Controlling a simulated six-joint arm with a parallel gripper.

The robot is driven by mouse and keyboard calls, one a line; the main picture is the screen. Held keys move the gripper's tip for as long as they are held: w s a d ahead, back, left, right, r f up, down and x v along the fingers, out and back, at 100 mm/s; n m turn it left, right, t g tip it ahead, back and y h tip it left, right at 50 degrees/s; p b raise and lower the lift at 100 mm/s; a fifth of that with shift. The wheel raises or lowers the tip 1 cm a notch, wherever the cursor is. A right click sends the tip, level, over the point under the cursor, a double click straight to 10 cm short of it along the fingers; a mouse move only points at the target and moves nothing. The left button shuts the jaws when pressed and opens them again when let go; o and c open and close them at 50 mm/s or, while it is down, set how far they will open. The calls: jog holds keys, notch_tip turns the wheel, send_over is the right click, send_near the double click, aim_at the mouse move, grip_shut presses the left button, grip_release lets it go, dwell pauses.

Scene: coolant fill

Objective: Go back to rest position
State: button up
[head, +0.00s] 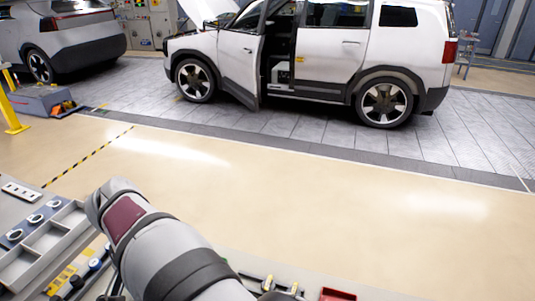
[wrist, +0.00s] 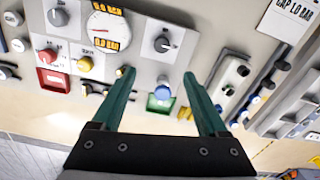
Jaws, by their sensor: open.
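My gripper (wrist: 158,76) shows in the wrist view with its two green fingers spread apart and nothing between them. Its fingertips point toward a beige control panel (wrist: 205,40) with knobs, buttons and a gauge (wrist: 108,30). A blue knob (wrist: 162,90) and a green-framed part (wrist: 158,104) show in the gap between the fingers, beyond them. I cannot tell how far the tips are from the panel. In the head view my arm crosses the lower left, and the gripper itself is hidden or out of frame.
A bench with a compartment tray (head: 45,238) and small tools stands at the lower left. A red tray (head: 337,295) is at the bottom edge. A white car (head: 330,45) with an open door stands beyond clear floor (head: 300,190).

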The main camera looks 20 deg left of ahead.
jog(key=d+r+m+y, duration=0.1)
jog(key=d+r+m, duration=0.15)
jog(key=d, duration=1.05)
jog(key=d+r+m, duration=0.1)
jog(key=d+m, duration=0.2)
jog(key=d, duration=1.1)
jog(key=s+d+f+m, duration=0.2)
jog(key=s+d+f, duration=0.1)
jog(key=s+d, duration=0.3)
jog(key=shift+s+d+y, duration=0.35)
jog(key=shift+s+y, duration=0.05)
jog(key=shift+s, duration=0.1)
jog(key=shift+f, duration=0.1)
